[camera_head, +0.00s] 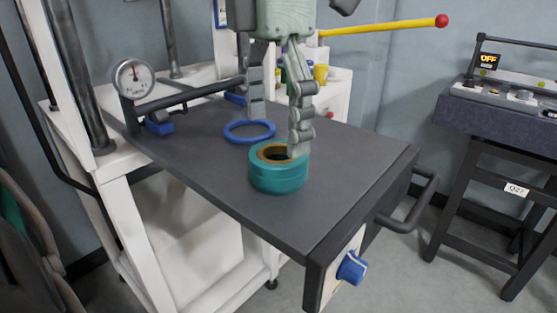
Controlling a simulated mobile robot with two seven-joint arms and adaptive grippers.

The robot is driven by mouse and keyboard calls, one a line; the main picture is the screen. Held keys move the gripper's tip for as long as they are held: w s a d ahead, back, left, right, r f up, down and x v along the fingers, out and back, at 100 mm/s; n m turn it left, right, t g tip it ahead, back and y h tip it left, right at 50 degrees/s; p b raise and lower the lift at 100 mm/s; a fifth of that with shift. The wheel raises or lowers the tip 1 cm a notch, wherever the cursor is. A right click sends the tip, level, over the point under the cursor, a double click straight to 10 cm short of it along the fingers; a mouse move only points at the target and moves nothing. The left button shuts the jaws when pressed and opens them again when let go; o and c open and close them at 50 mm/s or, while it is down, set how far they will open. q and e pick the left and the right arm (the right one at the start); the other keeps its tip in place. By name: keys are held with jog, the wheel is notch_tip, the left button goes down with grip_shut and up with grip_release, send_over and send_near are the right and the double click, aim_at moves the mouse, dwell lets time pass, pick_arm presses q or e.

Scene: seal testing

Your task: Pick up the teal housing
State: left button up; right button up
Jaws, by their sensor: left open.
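The teal housing (277,178) is a short, round ring-shaped part with a brown inner rim and a dark hole. It stands upright on the dark tabletop (225,185), right of the middle. My left gripper (277,137) comes down from above with its two grey fingers spread and nothing between them. One fingertip overlaps the housing's far right rim in the picture. I cannot tell whether it touches. The other finger hangs behind the housing, above the table near the blue ring. My right gripper does not show.
A blue ring (249,131) lies flat just behind the housing. A pressure gauge (132,78) and a dark pipe stand at the back left. A yellow lever (385,27) with a red knob crosses behind. A blue knob (352,268) sits on the table's front. The left front tabletop is clear.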

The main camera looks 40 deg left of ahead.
aim_at(278, 153)
pick_arm(q)
jog(key=f, duration=0.5)
jog(key=shift+w, duration=0.3)
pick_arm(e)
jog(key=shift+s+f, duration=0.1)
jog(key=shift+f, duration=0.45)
pick_arm(q)
jog(key=shift+c, duration=0.9)
jog(key=shift+r, duration=0.1)
jog(key=c, duration=1.3)
